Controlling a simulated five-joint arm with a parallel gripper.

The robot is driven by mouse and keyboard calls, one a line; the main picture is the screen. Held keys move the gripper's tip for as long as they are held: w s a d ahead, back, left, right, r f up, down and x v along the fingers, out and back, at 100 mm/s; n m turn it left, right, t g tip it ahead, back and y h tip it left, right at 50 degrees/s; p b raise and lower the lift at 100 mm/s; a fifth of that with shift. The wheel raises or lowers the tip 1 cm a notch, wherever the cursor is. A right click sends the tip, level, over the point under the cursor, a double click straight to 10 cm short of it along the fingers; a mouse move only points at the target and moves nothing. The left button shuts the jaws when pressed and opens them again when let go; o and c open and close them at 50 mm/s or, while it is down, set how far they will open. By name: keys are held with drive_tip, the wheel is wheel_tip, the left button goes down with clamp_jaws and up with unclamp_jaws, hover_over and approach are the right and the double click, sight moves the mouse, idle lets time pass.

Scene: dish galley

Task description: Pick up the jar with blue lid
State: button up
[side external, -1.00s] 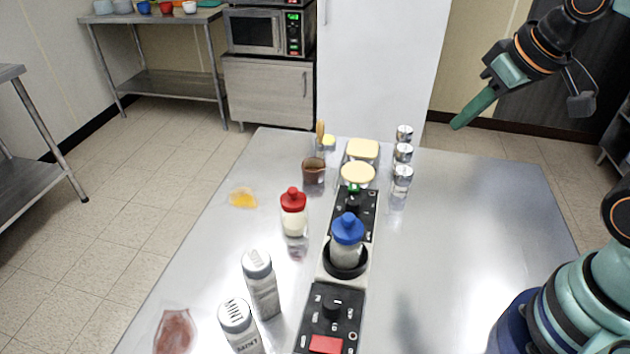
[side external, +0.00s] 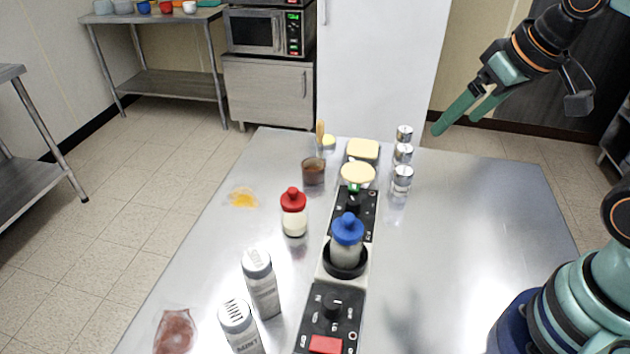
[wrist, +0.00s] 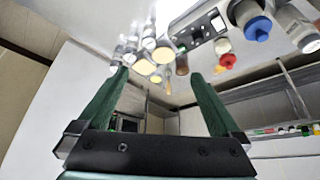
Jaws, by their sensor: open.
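The jar with the blue lid (side external: 347,240) stands upright in a dark round holder (side external: 345,262) on the long black-and-white panel in the middle of the table. In the wrist view its blue lid (wrist: 258,28) shows at the upper right, well off to the side of my fingers. My gripper (side external: 460,119) is open and empty, high above the back right edge of the table, far from the jar. In the wrist view both green fingers (wrist: 155,78) are spread apart with nothing between them.
A red-lidded bottle (side external: 293,213) stands left of the jar. Two shakers (side external: 261,284) stand at the front left. Silver-topped jars (side external: 402,178) and yellow-topped containers (side external: 358,174) stand at the back. The right side of the table (side external: 480,230) is clear.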

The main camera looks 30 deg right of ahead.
drive_tip(key=w+a+m+g, duration=0.3)
drive_tip(key=a+m, duration=0.6)
drive_tip(key=a, duration=0.1)
drive_tip(key=m+g, duration=0.3)
drive_tip(key=m, duration=0.5)
approach(348, 223)
drive_tip(key=shift+w+d+f, duration=0.25)
drive_tip(key=shift+w+f, duration=0.1)
drive_tip(key=shift+f, duration=0.1)
drive_tip(key=shift+a+f+m, duration=0.1)
drive_tip(key=shift+f+m, duration=0.15)
drive_tip(key=shift+m, duration=0.05)
wheel_tip(348, 223, down, 11)
drive_tip(key=shift+s+f, duration=0.15)
drive_tip(key=shift+f, duration=0.1)
clamp_jaws()
